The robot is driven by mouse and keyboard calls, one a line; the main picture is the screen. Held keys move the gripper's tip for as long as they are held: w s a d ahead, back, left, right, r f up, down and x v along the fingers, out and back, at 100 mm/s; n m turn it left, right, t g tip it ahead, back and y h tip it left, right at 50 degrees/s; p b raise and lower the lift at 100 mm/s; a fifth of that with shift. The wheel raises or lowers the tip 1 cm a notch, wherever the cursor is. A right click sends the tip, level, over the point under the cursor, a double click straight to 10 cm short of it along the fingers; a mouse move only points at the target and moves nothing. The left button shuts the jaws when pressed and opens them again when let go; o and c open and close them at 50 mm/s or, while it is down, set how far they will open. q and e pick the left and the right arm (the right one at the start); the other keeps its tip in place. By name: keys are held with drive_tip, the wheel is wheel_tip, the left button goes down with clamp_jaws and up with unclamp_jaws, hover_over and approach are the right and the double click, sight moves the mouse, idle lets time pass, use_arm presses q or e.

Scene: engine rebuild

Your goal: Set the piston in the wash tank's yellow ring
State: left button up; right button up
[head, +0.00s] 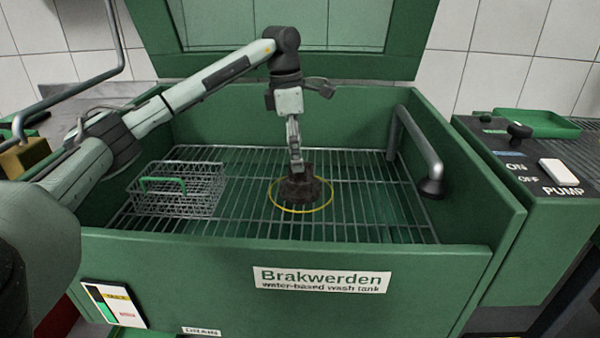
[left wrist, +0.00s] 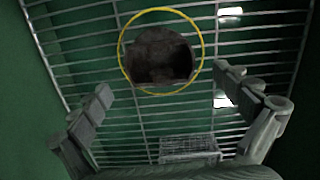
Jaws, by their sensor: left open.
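The dark, dirty piston (head: 300,190) stands on the wire rack inside the yellow ring (head: 302,209) of the wash tank. In the left wrist view the piston (left wrist: 160,57) lies within the yellow ring (left wrist: 203,50), with green tank floor under the bars. My left gripper (head: 296,168) is just above the piston in the head view, pointing down. In the left wrist view its fingers (left wrist: 168,88) are spread wide with nothing between them, and the piston is beyond the tips. My right gripper is in neither view.
A wire basket (head: 180,188) with a green handle sits on the rack to the left. A grey spout pipe (head: 416,150) hangs inside the right wall. The tank's front wall (head: 250,255) and open lid (head: 300,65) bound the space. A pump switch panel (head: 535,165) is at right.

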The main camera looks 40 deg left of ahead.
use_arm(q)
drive_tip(key=r, duration=0.5)
drive_tip(key=shift+s+a, duration=0.2)
drive_tip(key=shift+a, duration=0.05)
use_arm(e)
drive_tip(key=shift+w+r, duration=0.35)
use_arm(q)
drive_tip(key=shift+f, duration=0.1)
idle(0.5)
